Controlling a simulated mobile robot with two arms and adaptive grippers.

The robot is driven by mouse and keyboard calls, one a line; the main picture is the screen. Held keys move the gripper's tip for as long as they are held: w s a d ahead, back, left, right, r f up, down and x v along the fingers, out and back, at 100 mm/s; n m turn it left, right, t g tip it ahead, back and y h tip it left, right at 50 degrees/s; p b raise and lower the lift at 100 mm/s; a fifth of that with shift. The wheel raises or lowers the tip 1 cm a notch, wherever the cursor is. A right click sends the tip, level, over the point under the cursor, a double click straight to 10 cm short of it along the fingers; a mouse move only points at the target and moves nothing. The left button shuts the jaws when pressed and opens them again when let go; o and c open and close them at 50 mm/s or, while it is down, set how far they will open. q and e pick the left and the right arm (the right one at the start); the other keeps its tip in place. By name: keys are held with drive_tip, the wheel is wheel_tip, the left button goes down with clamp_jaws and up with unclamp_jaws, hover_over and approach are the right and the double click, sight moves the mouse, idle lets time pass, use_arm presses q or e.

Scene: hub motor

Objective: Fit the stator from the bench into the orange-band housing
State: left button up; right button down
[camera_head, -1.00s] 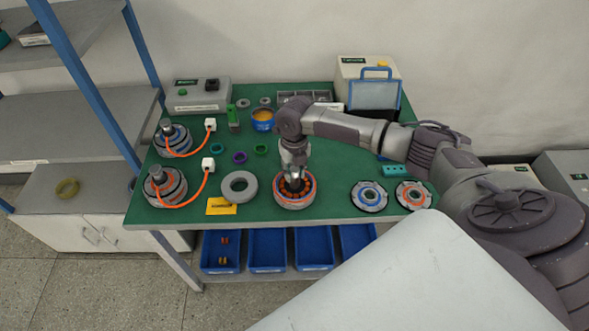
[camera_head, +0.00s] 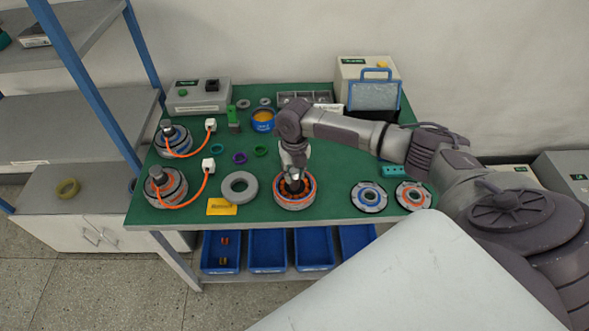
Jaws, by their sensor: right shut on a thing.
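The orange-band housing (camera_head: 296,204) stands on the green bench mat near its front edge, a grey round body with an orange ring inside. The stator (camera_head: 290,188), with copper-coloured windings around it, sits within the housing's opening. Whether it is fully seated cannot be told. My right gripper (camera_head: 293,182) points straight down over the housing's centre and is shut on the stator; its fingertips are largely hidden. My left gripper is not in view.
A grey ring (camera_head: 239,187) lies just left of the housing, with a yellow card (camera_head: 222,207) before it. Two discs, blue-centred (camera_head: 369,196) and orange-centred (camera_head: 415,195), lie to the right. Two motors with orange cables (camera_head: 166,187) stand left. Blue bins (camera_head: 267,251) sit below.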

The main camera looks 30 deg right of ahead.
drive_tip(key=c, duration=0.8)
unclamp_jaws()
drive_tip(key=shift+r, duration=0.1)
wheel_tip(320, 180, up, 12)
